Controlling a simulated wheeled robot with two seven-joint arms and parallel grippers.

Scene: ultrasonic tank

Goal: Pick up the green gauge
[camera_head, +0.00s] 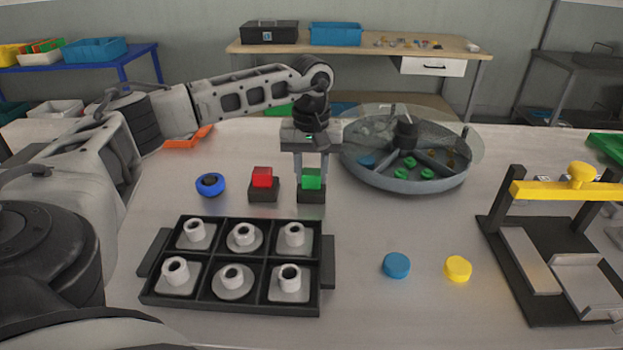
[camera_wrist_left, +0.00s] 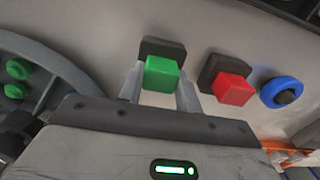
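The green gauge (camera_head: 311,178) is a green block set in a black base (camera_head: 311,196) on the table, right of a red block (camera_head: 262,176) in a like base. It also shows in the left wrist view (camera_wrist_left: 163,75). My left gripper (camera_head: 312,170) points down over the green gauge. Its two fingers are apart, one on each side of the green block, and look open with narrow gaps. I cannot tell whether either finger touches it. The gauge still sits in its base. My right gripper is not in view.
A blue ring (camera_head: 210,185) lies left of the red block. A round divided dish (camera_head: 405,175) stands close at right. A black tray (camera_head: 235,302) of pale fittings is in front. Blue (camera_head: 396,265) and yellow (camera_head: 458,269) discs lie front right, beside a yellow-barred fixture (camera_head: 567,190).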

